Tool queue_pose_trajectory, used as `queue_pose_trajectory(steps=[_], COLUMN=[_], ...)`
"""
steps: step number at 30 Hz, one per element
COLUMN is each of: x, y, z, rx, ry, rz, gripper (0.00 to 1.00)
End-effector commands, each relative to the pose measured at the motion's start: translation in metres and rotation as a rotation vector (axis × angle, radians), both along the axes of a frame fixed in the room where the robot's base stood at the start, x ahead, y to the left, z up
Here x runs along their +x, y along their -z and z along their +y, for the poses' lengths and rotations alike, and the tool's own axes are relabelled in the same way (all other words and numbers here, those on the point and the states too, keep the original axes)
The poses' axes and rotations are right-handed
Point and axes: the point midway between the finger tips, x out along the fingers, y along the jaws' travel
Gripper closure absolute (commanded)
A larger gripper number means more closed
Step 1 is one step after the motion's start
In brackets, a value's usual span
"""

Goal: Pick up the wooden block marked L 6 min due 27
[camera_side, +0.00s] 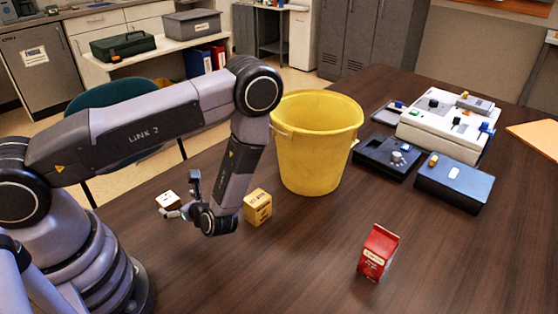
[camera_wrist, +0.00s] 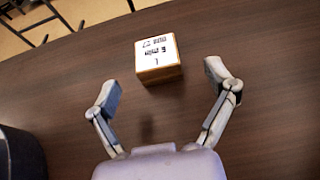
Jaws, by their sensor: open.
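The wooden block (camera_wrist: 157,58) lies on the dark table ahead of my gripper in the wrist view. Its white face carries upside-down dark print that seems to read DUE 27, 6 MIN and L. A small block with a white top (camera_side: 167,198), which looks like the same one, lies left of my gripper in the side view. My gripper (camera_wrist: 162,84) is open and empty, its two fingers spread wide. The block is just beyond the fingertips, roughly centred between them and apart from both. My gripper (camera_side: 182,197) is low over the table in the side view.
A yellow marked block (camera_side: 258,208) stands right of my gripper, close to my wrist. A yellow bucket (camera_side: 312,150) stands behind it. A red carton (camera_side: 378,252) is at the front right. A black box (camera_side: 454,186) and a white device (camera_side: 445,125) are farther right.

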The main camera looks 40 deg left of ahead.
Motion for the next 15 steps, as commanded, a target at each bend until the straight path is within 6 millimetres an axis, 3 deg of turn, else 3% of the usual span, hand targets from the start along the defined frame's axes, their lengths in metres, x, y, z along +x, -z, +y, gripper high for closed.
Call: queue_pose_trajectory(steps=[15], x=[-0.005], y=[0.026], z=[0.052], rx=[-0.001], ry=[-0.002], rz=[0.0], gripper=[0.15])
